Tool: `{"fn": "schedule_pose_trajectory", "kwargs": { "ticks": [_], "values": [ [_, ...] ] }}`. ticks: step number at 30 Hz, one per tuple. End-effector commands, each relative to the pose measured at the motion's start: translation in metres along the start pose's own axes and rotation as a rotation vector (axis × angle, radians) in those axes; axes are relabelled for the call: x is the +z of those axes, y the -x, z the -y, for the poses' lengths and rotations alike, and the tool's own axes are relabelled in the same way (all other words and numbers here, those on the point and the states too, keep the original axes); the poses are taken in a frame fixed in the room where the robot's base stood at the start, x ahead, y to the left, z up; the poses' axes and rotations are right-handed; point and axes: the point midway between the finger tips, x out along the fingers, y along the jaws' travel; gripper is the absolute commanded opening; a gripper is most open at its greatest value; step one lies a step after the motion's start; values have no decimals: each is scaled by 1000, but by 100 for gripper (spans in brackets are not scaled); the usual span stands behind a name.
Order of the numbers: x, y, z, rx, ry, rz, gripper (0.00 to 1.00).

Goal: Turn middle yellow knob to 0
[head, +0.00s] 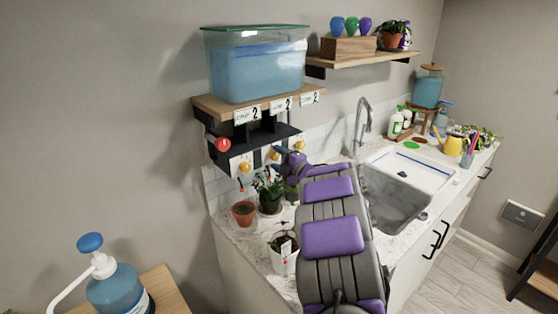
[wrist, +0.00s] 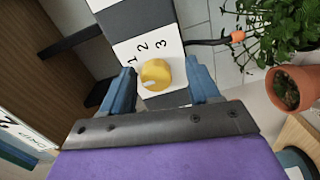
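In the wrist view a yellow knob (wrist: 156,72) sits on a white dial plate (wrist: 163,52) printed with 1, 2 and 3. A pale mark shows on the knob's lower left part; no 0 is visible. My gripper (wrist: 161,76) is open, its blue fingers on either side of the knob with a gap on each side. In the head view several yellow knobs show under the shelf: one at the left (head: 245,167), the middle one (head: 274,155) close to my gripper (head: 282,153), and one at the right (head: 300,145).
A blue water tank (head: 257,73) stands on the wooden shelf (head: 225,106) above the knobs, with number cards on its edge. Potted plants stand below, including a terracotta pot (head: 244,213), also in the wrist view (wrist: 291,90). A sink (head: 397,200) is to the right.

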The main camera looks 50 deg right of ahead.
Motion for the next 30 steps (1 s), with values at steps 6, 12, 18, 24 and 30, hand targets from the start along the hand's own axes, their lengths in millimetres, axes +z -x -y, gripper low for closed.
{"fn": "schedule_pose_trajectory", "kwargs": {
  "ticks": [6,12,18,24,30],
  "values": [
    [0,6,-2,2,1,0,61],
    [1,36,-4,2,0,5,61],
    [2,82,-3,0,-2,7,61],
    [2,125,-2,0,-1,5,61],
    [2,157,0,-1,-2,2,61]
  ]
}}
